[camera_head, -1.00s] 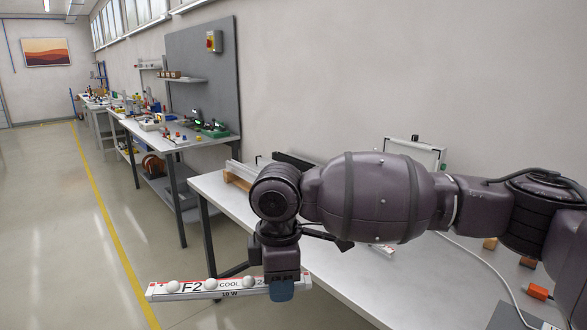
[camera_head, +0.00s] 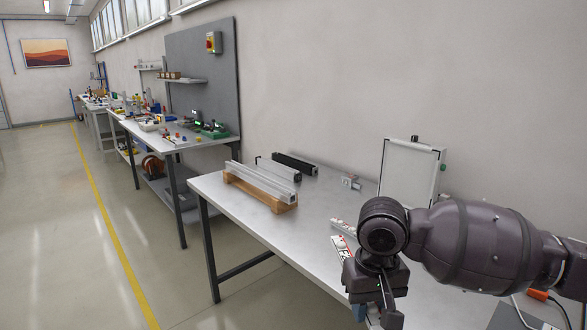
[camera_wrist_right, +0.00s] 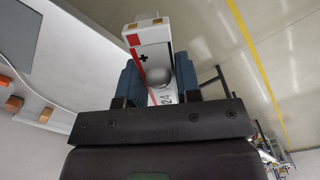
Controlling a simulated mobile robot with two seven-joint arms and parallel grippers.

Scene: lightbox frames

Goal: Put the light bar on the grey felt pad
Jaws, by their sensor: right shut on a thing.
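The light bar (camera_head: 341,248) is a white bar with red markings and lettering. In the head view my right arm hides much of it. My right gripper (camera_head: 362,312) is shut on it. In the right wrist view the bar (camera_wrist_right: 150,36) sits between the two blue fingers of my gripper (camera_wrist_right: 160,84), with a silver ball-like bump showing. A flat dark grey patch, which looks like the felt pad (camera_head: 505,318), shows at the bottom of the head view. It also shows at the top left of the wrist view (camera_wrist_right: 22,42), apart from the bar. My left gripper is out of view.
On the bench (camera_head: 230,205) stand aluminium profiles on a wooden rack (camera_head: 262,192), a black profile (camera_head: 294,163) and a white framed panel (camera_head: 408,175). Another white bar (camera_head: 343,227) lies near my arm. Orange connectors (camera_head: 537,295) and a cable are at the right.

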